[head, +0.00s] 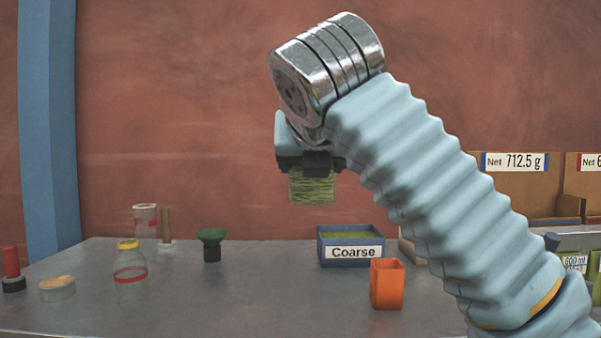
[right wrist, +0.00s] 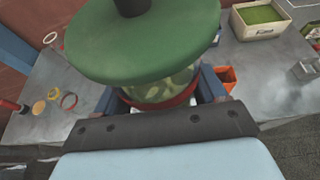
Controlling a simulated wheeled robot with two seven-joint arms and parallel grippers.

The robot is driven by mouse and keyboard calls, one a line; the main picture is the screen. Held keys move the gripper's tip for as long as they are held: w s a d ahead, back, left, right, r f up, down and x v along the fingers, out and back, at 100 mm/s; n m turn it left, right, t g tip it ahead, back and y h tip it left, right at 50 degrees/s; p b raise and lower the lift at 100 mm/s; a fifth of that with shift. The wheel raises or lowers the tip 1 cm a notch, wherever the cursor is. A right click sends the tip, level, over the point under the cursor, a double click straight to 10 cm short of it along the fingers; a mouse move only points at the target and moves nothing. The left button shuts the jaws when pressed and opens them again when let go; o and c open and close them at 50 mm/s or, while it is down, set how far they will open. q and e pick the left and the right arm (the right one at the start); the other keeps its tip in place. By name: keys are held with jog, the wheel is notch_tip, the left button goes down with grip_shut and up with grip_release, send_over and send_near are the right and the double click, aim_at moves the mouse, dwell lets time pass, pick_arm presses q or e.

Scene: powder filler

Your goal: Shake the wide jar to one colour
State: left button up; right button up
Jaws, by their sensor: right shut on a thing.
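The wide jar (head: 312,190) is held in my right gripper (head: 314,163), raised above the table. In the head view its lower part shows streaky light and dark green contents; its upper part is hidden behind the gripper. In the right wrist view, a broad green lid (right wrist: 145,45) with a dark knob covers the jar (right wrist: 168,88). My left gripper is not in view.
Shelf bins (head: 515,188) stand at right.

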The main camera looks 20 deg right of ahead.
jog(key=d, duration=0.2)
jog(key=shift+d, duration=0.35)
jog(key=a+p, duration=0.1)
jog(key=a, duration=0.2)
jog(key=shift+a+r, duration=0.15)
jog(key=shift+a, duration=0.55)
